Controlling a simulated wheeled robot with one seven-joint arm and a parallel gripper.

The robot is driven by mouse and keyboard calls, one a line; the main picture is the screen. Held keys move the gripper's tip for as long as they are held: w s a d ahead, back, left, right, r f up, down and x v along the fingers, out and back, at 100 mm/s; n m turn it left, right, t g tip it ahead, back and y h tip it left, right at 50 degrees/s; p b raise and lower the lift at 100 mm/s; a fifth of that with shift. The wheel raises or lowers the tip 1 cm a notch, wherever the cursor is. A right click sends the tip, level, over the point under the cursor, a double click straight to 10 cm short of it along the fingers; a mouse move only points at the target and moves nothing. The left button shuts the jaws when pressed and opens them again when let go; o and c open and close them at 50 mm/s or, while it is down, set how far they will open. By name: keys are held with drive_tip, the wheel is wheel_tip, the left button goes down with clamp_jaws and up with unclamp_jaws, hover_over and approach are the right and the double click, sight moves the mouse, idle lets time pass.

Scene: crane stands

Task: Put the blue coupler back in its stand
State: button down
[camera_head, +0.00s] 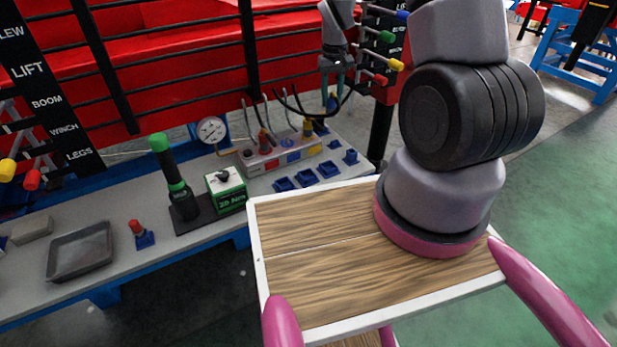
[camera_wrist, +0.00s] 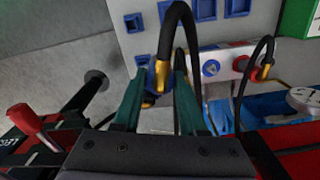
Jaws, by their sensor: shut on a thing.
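My gripper (camera_head: 332,88) is shut on the blue coupler (camera_head: 331,103), which has a brass end and a black hose. It is held in the air beyond the right end of the stand. The stand (camera_head: 272,164) is a grey block on the bench with red, blue and yellow labels. Other couplers with hoses stand on it, including a red one (camera_head: 264,143). Part of the stand (camera_wrist: 224,68) also shows at right in the wrist view.
Several blue blocks (camera_head: 307,177) lie in front of the stand. A pressure gauge (camera_head: 211,130), a green-and-white box (camera_head: 226,189) and a green-topped tool (camera_head: 175,178) are to its left. Coloured levers (camera_head: 378,58) and red railed machinery rise behind. A wooden tray top (camera_head: 320,240) fills the foreground.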

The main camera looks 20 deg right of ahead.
drive_tip(key=s+a+f, duration=0.8)
drive_tip(key=s+a, duration=0.1)
drive_tip(key=a, duration=0.1)
drive_tip(key=shift+w+f, duration=0.1)
drive_tip(key=shift+f, duration=2.65)
drive_tip(key=shift+f, duration=0.15)
drive_tip(key=shift+f, duration=1.2)
drive_tip(key=shift+c, duration=1.9)
unclamp_jaws()
drive_tip(key=shift+f, duration=0.1)
drive_tip(key=shift+r, duration=2.5)
